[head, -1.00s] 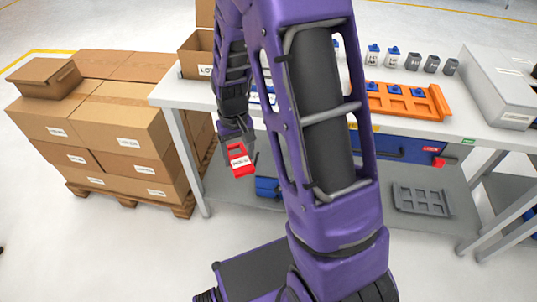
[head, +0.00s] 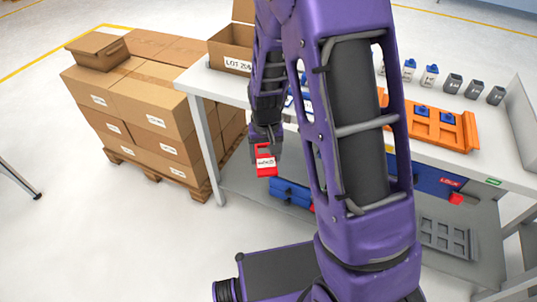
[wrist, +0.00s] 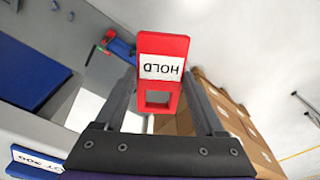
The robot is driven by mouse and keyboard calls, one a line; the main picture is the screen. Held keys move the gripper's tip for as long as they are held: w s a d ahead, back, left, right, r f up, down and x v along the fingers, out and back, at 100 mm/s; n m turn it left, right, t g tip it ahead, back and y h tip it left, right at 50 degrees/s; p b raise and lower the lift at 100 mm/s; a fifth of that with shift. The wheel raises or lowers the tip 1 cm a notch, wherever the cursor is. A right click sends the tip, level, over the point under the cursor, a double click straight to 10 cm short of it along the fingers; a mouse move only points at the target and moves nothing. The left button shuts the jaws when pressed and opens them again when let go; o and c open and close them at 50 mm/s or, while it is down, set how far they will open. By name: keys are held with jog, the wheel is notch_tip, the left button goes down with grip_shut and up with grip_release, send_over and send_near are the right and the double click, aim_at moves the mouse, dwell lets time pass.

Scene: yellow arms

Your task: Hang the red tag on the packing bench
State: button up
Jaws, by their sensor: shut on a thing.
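My gripper (head: 266,143) is shut on the red tag (head: 266,161) and holds it in the air, in front of the packing bench (head: 212,84) near its left end. The tag has a white label and a square opening. In the wrist view the tag (wrist: 163,55) sits between the two dark fingers (wrist: 163,90), its label reading HOLD upside down. The bench has a white top, grey legs and a lower shelf. My own arm hides the middle of the bench. I cannot tell where on the bench a hanging place is.
Stacked cartons (head: 150,95) on a pallet stand left of the bench. An open carton (head: 232,50), an orange tray (head: 435,122) and several small containers (head: 453,84) are on the bench top. Another red piece (head: 456,198) shows by the blue drawer (head: 430,182).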

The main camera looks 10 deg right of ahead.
jog(key=w+a+f+m+t+h, duration=0.3)
jog(key=a+f+m+t+h, duration=0.15)
jog(key=f+t, duration=0.3)
jog(key=s+d+r+t+h, duration=0.1)
jog(key=r, duration=0.1)
jog(key=s+d+r+m+t+h, duration=0.1)
jog(key=r+h, duration=0.1)
jog(key=r, duration=0.1)
jog(key=s+d+r+m+t+h, duration=0.1)
jog(key=d+r+t, duration=0.1)
jog(key=r, duration=0.1)
jog(key=shift+s+r+h+b, duration=0.2)
jog(key=shift+s+h+b, duration=0.1)
jog(key=shift+h+b, duration=0.05)
jog(key=b+x, duration=0.2)
jog(key=x, duration=0.7)
jog(key=shift+w+d+b, duration=0.15)
jog(key=shift+w+b, duration=0.1)
jog(key=shift+b, duration=0.1)
dwell(0.5)
